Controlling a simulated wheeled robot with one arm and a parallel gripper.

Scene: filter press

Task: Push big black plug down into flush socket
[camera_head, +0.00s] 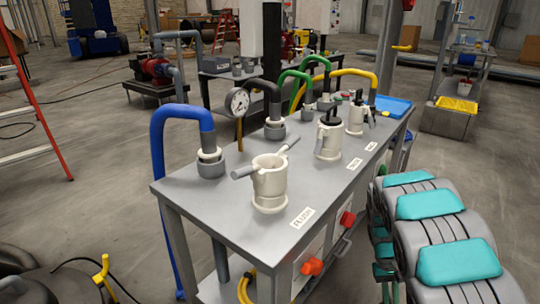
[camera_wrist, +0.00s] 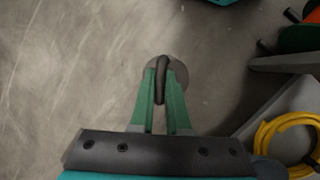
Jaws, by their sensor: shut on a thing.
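The flush socket (camera_head: 270,182) is a white upright cup at the table's near end, beside a label reading FLUSH. Its two grey side levers stick out sideways, and no plug shows in its mouth. In the wrist view my gripper (camera_wrist: 163,78) has its green fingers shut on a black loop-shaped handle. A round grey-brown disc (camera_wrist: 181,72) shows behind the handle; I take this held piece to be the big black plug, partly hidden by the fingers. Bare floor lies behind it. The gripper and held piece are outside the head view.
The grey table (camera_head: 225,208) carries a blue hose (camera_head: 158,140), a pressure gauge (camera_head: 237,102) and two more white sockets with black-topped plugs (camera_head: 331,115). My grey and teal arm stands right of the table. In the wrist view a yellow hose coil (camera_wrist: 262,140) is at lower right.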

